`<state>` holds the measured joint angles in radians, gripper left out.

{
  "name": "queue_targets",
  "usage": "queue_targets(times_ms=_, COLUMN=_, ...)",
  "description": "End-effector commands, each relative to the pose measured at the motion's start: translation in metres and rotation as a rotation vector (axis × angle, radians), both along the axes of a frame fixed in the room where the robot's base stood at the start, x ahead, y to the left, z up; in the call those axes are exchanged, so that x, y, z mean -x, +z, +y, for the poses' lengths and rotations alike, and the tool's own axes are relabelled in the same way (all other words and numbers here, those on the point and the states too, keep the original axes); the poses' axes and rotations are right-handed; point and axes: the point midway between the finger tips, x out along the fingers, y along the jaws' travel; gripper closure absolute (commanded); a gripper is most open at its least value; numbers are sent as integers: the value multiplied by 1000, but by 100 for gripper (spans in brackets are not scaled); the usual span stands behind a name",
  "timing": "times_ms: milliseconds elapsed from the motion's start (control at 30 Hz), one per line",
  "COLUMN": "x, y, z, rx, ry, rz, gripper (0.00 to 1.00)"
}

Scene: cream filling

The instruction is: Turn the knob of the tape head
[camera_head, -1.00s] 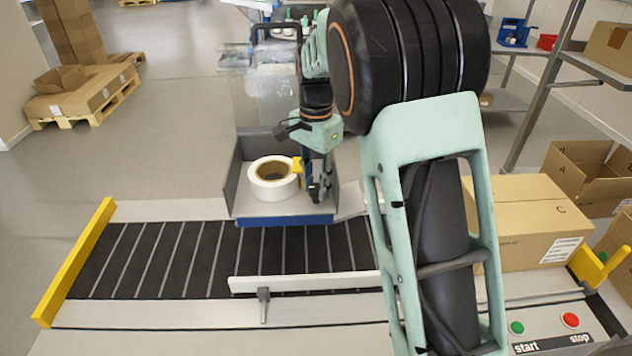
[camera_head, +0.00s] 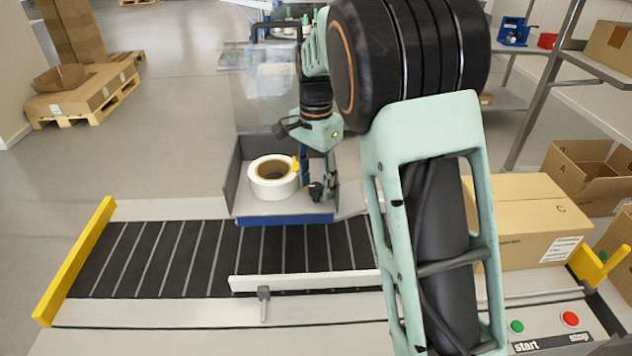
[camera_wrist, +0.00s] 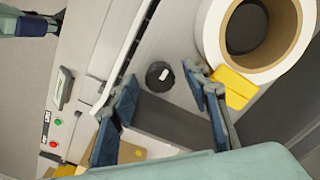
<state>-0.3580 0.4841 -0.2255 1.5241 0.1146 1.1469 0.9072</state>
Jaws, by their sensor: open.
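The tape head (camera_head: 282,209) is a grey open-topped unit with a blue front edge, behind the conveyor. It holds a white tape roll (camera_head: 273,180) with a brown core, which shows at the top right of the wrist view (camera_wrist: 210,40). Its knob (camera_wrist: 159,76) is a small black disc with a white mark. The knob also shows in the head view (camera_head: 316,191), right of the roll. My gripper (camera_wrist: 162,79) is open, its blue-grey fingers spread to either side of the knob in the wrist view. I cannot tell how far above it they are.
A yellow tab (camera_wrist: 234,88) sits beside the roll, close to one finger. The black roller conveyor (camera_head: 190,260) runs in front, with a pale guide rail (camera_head: 300,282). A closed carton (camera_head: 530,225) stands at right, near the start and stop buttons (camera_head: 543,327).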

Motion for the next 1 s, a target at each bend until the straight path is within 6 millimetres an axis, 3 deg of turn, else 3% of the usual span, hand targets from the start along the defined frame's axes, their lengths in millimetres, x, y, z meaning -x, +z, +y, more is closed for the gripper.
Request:
queue_targets(times_ms=167, x=-1, y=22, z=0, rx=-1, ry=0, rz=-6, gripper=57)
queue_targets(times_ms=400, x=-1, y=74, z=0, rx=-1, ry=0, rz=-6, gripper=57)
queue_targets(times_ms=600, x=-1, y=107, z=0, rx=-1, ry=-1, rz=-5, gripper=57)
queue_targets(times_ms=1000, x=0, y=119, z=0, rx=0, ry=-1, rz=-1, gripper=57)
